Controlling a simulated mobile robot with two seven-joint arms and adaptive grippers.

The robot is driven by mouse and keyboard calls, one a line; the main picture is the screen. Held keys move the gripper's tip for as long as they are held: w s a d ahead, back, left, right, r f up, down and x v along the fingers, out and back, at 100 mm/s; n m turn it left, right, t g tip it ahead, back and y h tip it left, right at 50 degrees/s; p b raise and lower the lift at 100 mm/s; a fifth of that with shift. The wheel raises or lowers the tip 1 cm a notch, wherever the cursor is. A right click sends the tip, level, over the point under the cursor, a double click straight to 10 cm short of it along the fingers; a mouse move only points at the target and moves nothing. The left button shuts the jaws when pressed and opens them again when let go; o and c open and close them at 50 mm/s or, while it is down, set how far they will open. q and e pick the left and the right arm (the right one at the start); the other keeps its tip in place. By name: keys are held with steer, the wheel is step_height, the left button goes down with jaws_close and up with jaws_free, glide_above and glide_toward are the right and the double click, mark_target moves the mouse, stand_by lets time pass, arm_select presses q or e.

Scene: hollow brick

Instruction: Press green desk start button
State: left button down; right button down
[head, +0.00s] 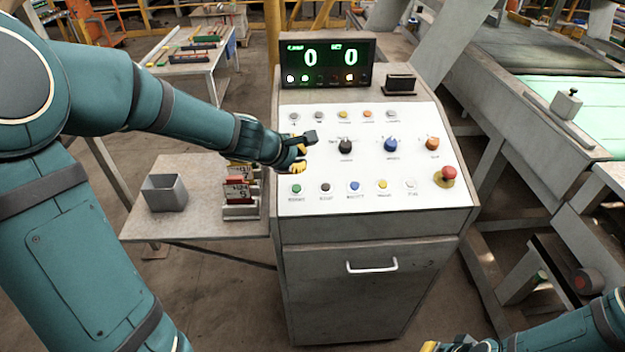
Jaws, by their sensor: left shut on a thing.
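The green button (296,189) is at the left end of the lower row on the white control panel (370,172). It shows clear of my fingers. My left gripper (301,156), with dark and yellow finger parts, is over the panel's left edge, just above the green button in the picture. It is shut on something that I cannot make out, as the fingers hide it. My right gripper (452,346) shows only in part at the bottom edge, away from the panel; its jaws cannot be read.
Black (345,147), blue (391,145) and orange knobs (432,144) and a red emergency stop (447,175) are on the panel. A display (327,63) stands behind it. A side table (152,227) holds a grey box (165,193). A conveyor is at right.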

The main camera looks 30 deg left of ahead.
arm_select(q)
steer(key=shift+w+r, duration=0.2)
steer(key=shift+r, duration=0.2)
steer(key=shift+a, duration=0.1)
steer(key=shift+f, duration=0.15)
steer(key=b, duration=0.7)
glide_above(299, 186)
steer(key=f, duration=0.7)
steer(key=shift+s+d, duration=0.2)
steer(key=shift+s, duration=0.05)
steer(key=shift+w+a+f+b, duration=0.2)
steer(key=shift+f+b, duration=0.1)
steer(key=shift+f, duration=0.3)
steer(key=shift+w+f+b, duration=0.1)
steer(key=shift+f+b, duration=0.3)
steer(key=shift+f, duration=0.05)
